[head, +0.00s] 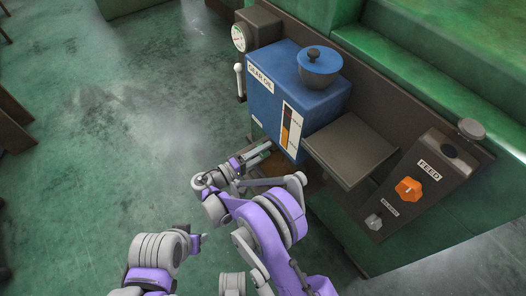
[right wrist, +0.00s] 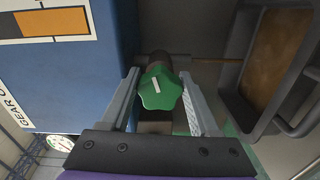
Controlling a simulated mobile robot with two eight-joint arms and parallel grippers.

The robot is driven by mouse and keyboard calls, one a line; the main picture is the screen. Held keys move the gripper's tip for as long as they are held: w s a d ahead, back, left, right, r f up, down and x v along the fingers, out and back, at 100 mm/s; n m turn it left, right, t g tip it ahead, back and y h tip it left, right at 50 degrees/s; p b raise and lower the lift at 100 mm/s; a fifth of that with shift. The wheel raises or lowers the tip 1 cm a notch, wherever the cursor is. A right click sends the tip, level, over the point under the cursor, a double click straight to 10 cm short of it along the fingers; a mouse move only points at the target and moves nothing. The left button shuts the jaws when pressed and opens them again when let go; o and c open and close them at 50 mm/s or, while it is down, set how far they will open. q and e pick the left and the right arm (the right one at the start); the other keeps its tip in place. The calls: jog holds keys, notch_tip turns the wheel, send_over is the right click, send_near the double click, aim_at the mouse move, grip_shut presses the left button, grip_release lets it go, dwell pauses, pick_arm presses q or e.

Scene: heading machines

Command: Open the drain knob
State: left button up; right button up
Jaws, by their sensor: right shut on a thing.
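The drain knob is a green, lobed knob (right wrist: 161,90) with a white line on its face, on a dark stem below the blue gear oil tank. The line runs nearly upright in the right wrist view, tilted slightly. My right gripper (head: 266,161) is at the tank's lower front; in the right wrist view its two fingers (right wrist: 160,100) lie on either side of the knob, shut on it. In the head view my gripper and arm hide the knob.
The blue gear oil tank (head: 263,95) has a level gauge (head: 290,130) and a round cap (head: 320,66). A grey tray (head: 350,150) juts out beside it. A panel with an orange feed knob (head: 408,189) stands to the right.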

jog(key=shift+m, duration=1.5)
jog(key=shift+f, duration=0.1)
jog(key=o, duration=1.4)
jog(key=shift+d, duration=0.1)
jog(key=shift+c, duration=0.2)
